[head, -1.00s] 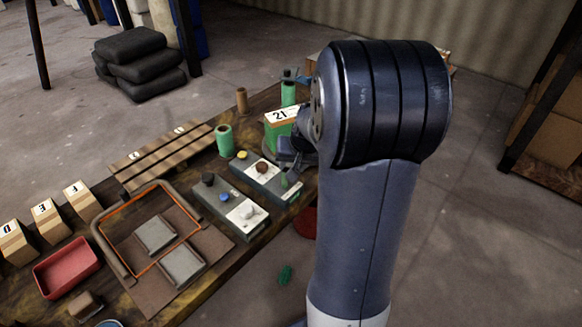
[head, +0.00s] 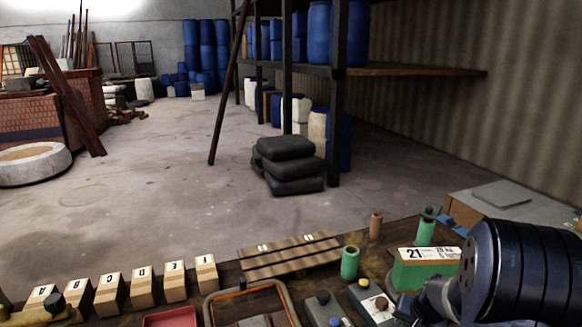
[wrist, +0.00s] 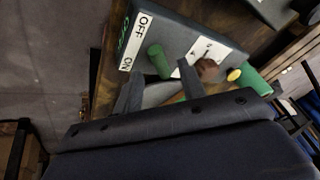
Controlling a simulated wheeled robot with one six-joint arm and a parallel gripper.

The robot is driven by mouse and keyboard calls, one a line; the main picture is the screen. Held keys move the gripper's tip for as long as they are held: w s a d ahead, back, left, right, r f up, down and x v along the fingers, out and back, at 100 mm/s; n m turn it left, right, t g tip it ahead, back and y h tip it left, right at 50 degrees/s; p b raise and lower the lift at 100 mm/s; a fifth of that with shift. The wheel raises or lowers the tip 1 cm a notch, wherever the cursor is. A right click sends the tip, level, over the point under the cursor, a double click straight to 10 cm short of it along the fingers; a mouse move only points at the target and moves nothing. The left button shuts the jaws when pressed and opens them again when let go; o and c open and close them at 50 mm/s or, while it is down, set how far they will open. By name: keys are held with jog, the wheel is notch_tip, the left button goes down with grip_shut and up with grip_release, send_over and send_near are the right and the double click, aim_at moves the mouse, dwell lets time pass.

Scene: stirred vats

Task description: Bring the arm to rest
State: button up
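My arm (head: 520,270) fills the lower right corner of the head view, bent over the table's right end. In the wrist view my gripper (wrist: 160,85) has its two fingers apart, with a gap between them. Beyond the fingertips is a grey switch box (wrist: 185,28) with an OFF/ON label (wrist: 135,42) and a green peg-like handle (wrist: 158,60). The handle appears near the gap; I cannot tell whether the fingers touch it. A brown knob (wrist: 206,69) and yellow button (wrist: 234,75) are to its right. In the head view my fingers are hidden.
A green box labelled 21 (head: 425,272) stands close to my arm. Green spools (head: 349,262), a slatted wooden rack (head: 290,257) and several lettered blocks (head: 140,287) are on the table. Black sacks (head: 288,165) lie on the floor behind it, where open floor (head: 180,190) spreads.

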jog(key=x, duration=0.2)
jog(key=shift+w+f, duration=0.15)
jog(key=shift+f, duration=0.15)
jog(key=shift+w+f, duration=0.1)
jog(key=shift+n, duration=0.3)
